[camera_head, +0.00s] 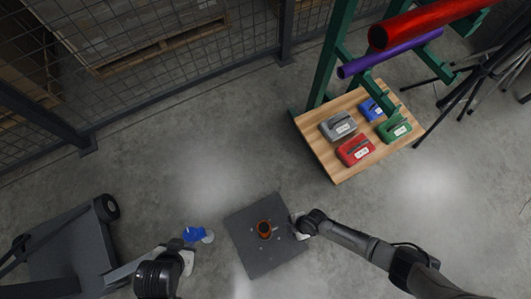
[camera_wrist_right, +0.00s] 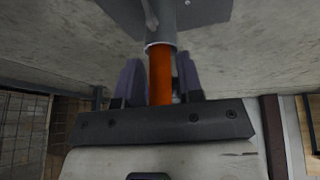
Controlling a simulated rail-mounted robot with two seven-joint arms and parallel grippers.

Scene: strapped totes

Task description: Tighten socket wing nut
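In the head view a dark grey square plate (camera_head: 250,252) lies on the floor. My right gripper (camera_head: 298,226) is low at the plate's right edge. In the right wrist view the orange tube (camera_wrist_right: 160,76) runs from a grey collar (camera_wrist_right: 160,28) between my right gripper's fingers (camera_wrist_right: 161,82); contact is unclear. My left gripper (camera_head: 192,247) is left of the plate, beside a bright blue and pale piece (camera_head: 194,234).
A wooden board (camera_head: 337,172) at the upper right carries grey, red, blue and green cases. A green rack (camera_head: 335,55) above it holds red and purple tubes. A dark cart (camera_head: 65,245) is at lower left. Wire fencing (camera_head: 110,60) lines the back. The central floor is clear.

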